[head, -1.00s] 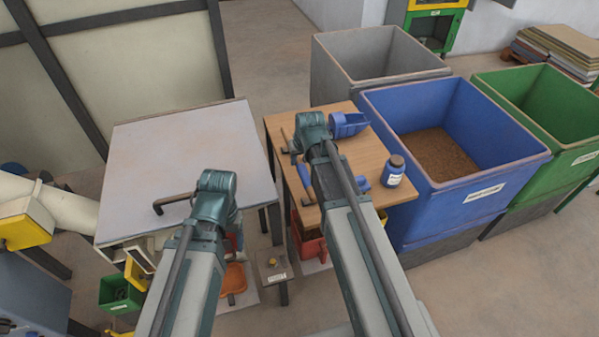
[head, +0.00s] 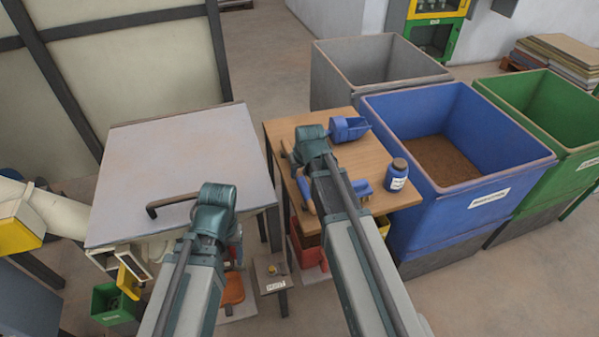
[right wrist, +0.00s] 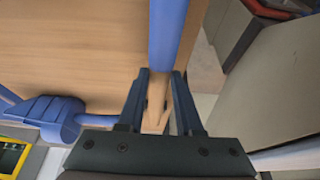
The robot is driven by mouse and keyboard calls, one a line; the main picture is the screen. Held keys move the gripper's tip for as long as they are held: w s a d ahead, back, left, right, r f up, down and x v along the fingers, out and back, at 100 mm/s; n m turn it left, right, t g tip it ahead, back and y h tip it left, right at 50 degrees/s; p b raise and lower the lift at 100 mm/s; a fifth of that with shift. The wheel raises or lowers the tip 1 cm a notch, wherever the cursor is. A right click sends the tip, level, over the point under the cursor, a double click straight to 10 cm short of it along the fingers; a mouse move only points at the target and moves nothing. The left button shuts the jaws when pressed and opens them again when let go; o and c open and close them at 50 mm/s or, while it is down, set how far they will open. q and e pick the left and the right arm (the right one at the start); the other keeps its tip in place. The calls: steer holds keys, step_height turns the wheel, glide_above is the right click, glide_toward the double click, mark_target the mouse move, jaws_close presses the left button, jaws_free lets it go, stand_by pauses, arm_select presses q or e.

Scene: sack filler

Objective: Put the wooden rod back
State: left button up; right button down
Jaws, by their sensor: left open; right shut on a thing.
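My right gripper (right wrist: 160,85) is low over the wooden table (right wrist: 80,45), near its edge. Its fingers are close together in the right wrist view, and a short light wooden piece, apparently the wooden rod (right wrist: 155,112), shows between them. Most of its length is hidden. In the head view the right arm covers the fingers at the table's left side (head: 311,138). A tan piece shows beside that arm at the table's left edge; I cannot tell whether it is the rod. My left gripper (head: 170,203) is open and empty over the pale grey tabletop (head: 180,150).
A blue scoop (head: 349,128) lies at the table's back. Another blue item (head: 362,187) and a blue jar (head: 397,174) are right of my arm. A blue bin (head: 480,210) with brown grain stands right of the table. The grey tabletop is mostly clear.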

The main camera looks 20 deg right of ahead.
steer(key=shift+f, duration=0.35)
steer(key=c, duration=0.6)
jaws_free()
steer(key=shift+r, duration=0.25)
steer(key=shift+r+p, duration=0.6)
steer(key=p+v, duration=1)
steer(key=v, duration=0.1)
steer(key=shift+s+r+p, duration=0.2)
steer(key=shift+r+p, duration=0.15)
steer(key=shift+p, duration=0.05)
